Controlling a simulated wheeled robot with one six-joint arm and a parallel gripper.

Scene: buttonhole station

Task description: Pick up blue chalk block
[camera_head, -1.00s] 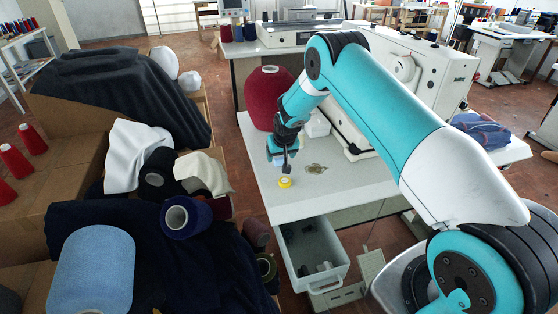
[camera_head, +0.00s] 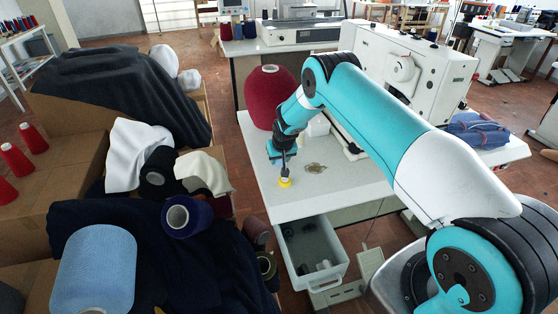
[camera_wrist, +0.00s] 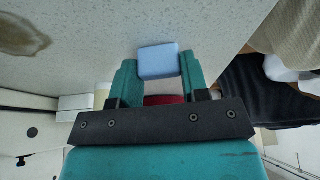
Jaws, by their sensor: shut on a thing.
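The blue chalk block (camera_wrist: 158,60) shows in the wrist view as a small light blue block between the two green fingertips. My gripper (camera_wrist: 158,74) is shut on it, with a finger on each side. Its far end sticks out past the fingertips, over the white speckled tabletop. In the head view my gripper (camera_head: 283,164) is low over the front left part of the white table (camera_head: 350,187). The block cannot be made out clearly there, and I cannot tell whether it touches the table.
A small yellow round item (camera_head: 285,183) sits by my gripper, partly covered by it. A large red thread cone (camera_head: 270,92) stands behind, and a white sewing machine (camera_head: 432,85) stands to the right. A brown stain (camera_head: 315,168) marks the tabletop. A grey bin (camera_head: 312,252) is below the front edge.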

